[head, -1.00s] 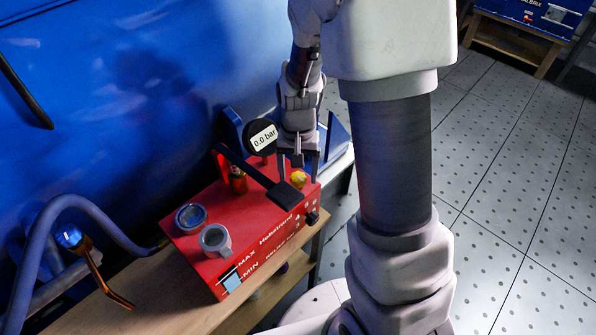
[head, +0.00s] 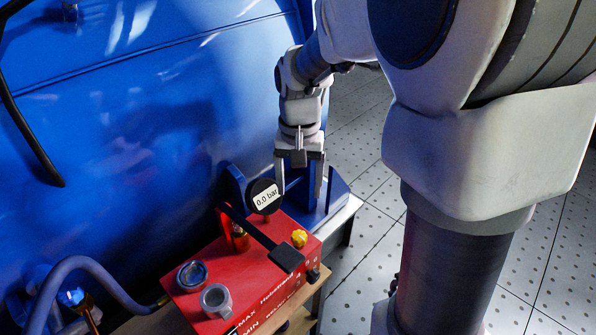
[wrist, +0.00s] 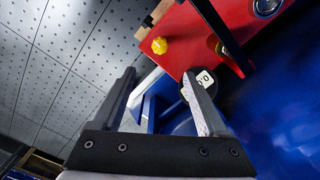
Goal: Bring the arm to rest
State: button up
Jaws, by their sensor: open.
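My gripper (head: 299,190) is open and empty in the head view. It points down behind the red pump unit (head: 243,268), in front of the blue bracket (head: 334,190) as I see it. The yellow knob (head: 299,238) on the red unit is apart from the fingers. In the wrist view, the two fingers of my gripper (wrist: 166,100) are spread with nothing between them. The yellow knob (wrist: 159,45) and the red unit (wrist: 190,38) lie beyond them.
A gauge (head: 265,196) reading 0.0 bar and a black lever (head: 262,240) stick up from the red unit near my gripper. A large blue housing (head: 130,130) stands on the left. A blue hose (head: 85,263) curves at lower left. Open tiled floor (head: 350,290) lies to the right.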

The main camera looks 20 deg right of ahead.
jog(key=shift+r, duration=0.9)
jog(key=s+r+n+t, duration=0.2)
jog(key=s+r, duration=0.2)
jog(key=s, duration=0.3)
jog(key=s+r+n+t, duration=0.2)
jog(key=s+r, duration=0.3)
jog(key=s, duration=0.3)
jog(key=shift+s+d+r+t+p, duration=0.15)
jog(key=shift+t+p, duration=0.25)
jog(key=shift+t, duration=0.4)
jog(key=c, duration=0.4)
jog(key=shift+n, duration=0.3)
